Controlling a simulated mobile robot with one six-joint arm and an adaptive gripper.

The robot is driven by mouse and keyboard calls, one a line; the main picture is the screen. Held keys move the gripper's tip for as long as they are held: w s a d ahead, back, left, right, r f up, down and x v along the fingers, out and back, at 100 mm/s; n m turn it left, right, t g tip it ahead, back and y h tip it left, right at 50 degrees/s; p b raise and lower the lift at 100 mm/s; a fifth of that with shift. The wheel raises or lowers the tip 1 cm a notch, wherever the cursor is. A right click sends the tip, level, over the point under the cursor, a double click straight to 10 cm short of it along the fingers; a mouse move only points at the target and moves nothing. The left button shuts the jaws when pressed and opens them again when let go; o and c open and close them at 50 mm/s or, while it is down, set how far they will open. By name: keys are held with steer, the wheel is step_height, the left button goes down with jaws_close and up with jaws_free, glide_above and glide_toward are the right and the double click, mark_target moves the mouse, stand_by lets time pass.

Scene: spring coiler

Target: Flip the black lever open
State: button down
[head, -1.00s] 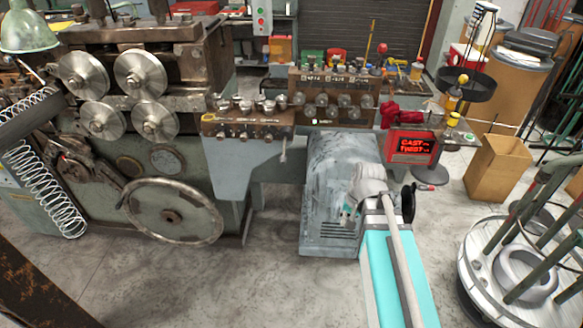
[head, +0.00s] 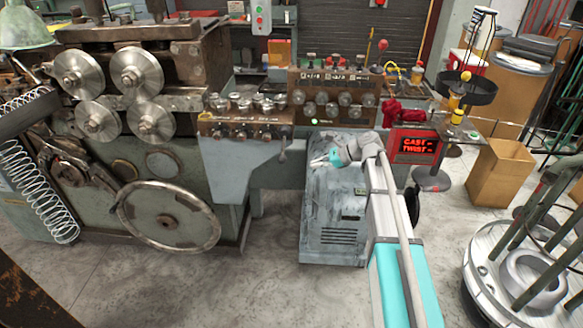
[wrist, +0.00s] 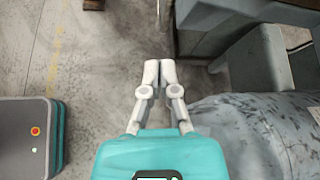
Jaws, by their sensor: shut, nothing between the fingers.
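My gripper (head: 318,162) is in front of the control panels in the head view, pointing left, above the grey-blue housing. In the wrist view my gripper (wrist: 160,66) is shut and empty, with its fingertips together over bare floor. A small dark lever (head: 283,150) hangs at the right end of the lower, brown control panel (head: 240,131). It is up and to the left of my gripper and apart from it. I cannot tell for sure that it is the black lever. No lever can be made out in the wrist view.
The grey-blue housing (head: 335,225) stands below my arm and shows at the right in the wrist view (wrist: 255,130). A large handwheel (head: 168,217) is at the left. A red display (head: 411,147) stands right of my arm. Open floor (head: 265,275) lies in front of the machine.

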mark_target(283, 152)
stand_by(0.4)
steer(key=b+x, duration=0.5)
steer(key=x, duration=0.5)
steer(key=shift+s+a+r+p, duration=0.15)
steer(key=shift+a+r+p, duration=0.05)
steer(key=shift+r+p, duration=0.8)
steer(key=shift+s+a+r+p, duration=0.15)
steer(key=shift+a+r+p, duration=0.05)
steer(key=shift+r+p, duration=0.8)
